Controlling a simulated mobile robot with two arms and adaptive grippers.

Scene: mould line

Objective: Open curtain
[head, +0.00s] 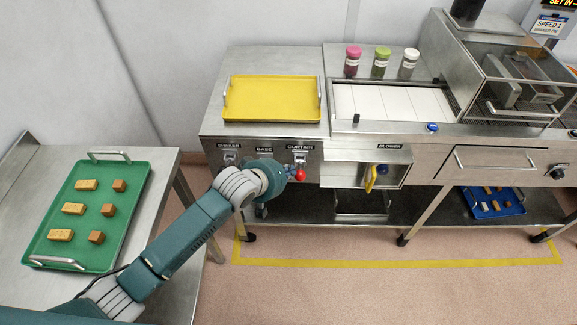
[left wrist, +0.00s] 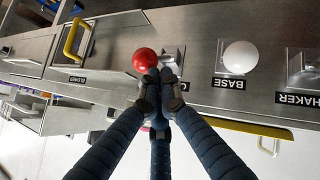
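The curtain control is a lever with a red ball knob (head: 300,175) on the machine's front panel, below the CURTAIN label (head: 300,147). In the left wrist view, which is upside down, the red knob (left wrist: 145,60) stands beside its metal plate (left wrist: 177,57). My left gripper (head: 291,174) is at this lever. In the left wrist view its fingers (left wrist: 160,82) are closed together, with the tips at the knob's edge. The knob is not between them, and whether they touch it cannot be told. The fingers hide part of the CURTAIN label. My right gripper is out of view.
A white BASE knob (left wrist: 240,57) and the SHAKER switch (head: 229,157) are on the same panel. A yellow tray (head: 272,98) lies above. A yellow BLOWER handle (head: 377,177) juts out at right. A green tray (head: 122,222) with blocks lies on the left table.

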